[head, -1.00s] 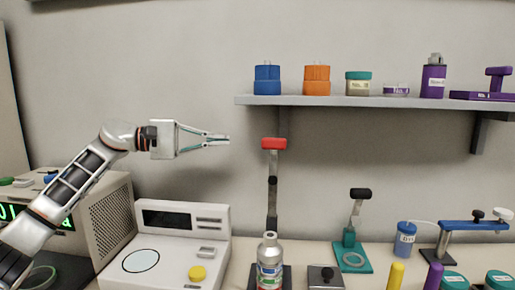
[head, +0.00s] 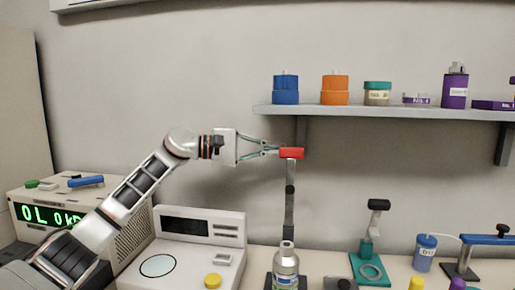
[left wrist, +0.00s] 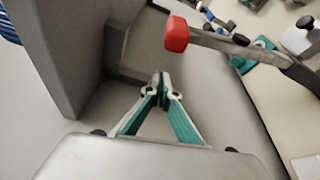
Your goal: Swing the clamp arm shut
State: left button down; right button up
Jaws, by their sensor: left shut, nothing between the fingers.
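The clamp arm (head: 290,212) is a grey bar standing upright, with a red handle (head: 291,153) at its top. A bottle (head: 285,265) stands in front of its lower end and hides part of the base. My left gripper (head: 277,151) is shut and empty, its fingertips at the left side of the red handle in the head view. In the left wrist view the closed fingertips (left wrist: 161,84) show apart from the red handle (left wrist: 176,34), which lies beyond them. My right gripper is not in view.
A shelf (head: 390,111) with several containers runs above and behind the clamp. A white instrument (head: 195,250) stands below my left arm.

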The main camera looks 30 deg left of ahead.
pick_arm(q)
jog(key=s, duration=0.3)
jog(key=shift+s+d+r, duration=0.2)
jog(key=shift+s+r, duration=0.15)
jog(key=shift+r, duration=0.05)
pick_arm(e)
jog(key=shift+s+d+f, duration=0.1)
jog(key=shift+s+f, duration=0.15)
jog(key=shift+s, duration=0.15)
pick_arm(q)
jog(key=shift+d, duration=0.1)
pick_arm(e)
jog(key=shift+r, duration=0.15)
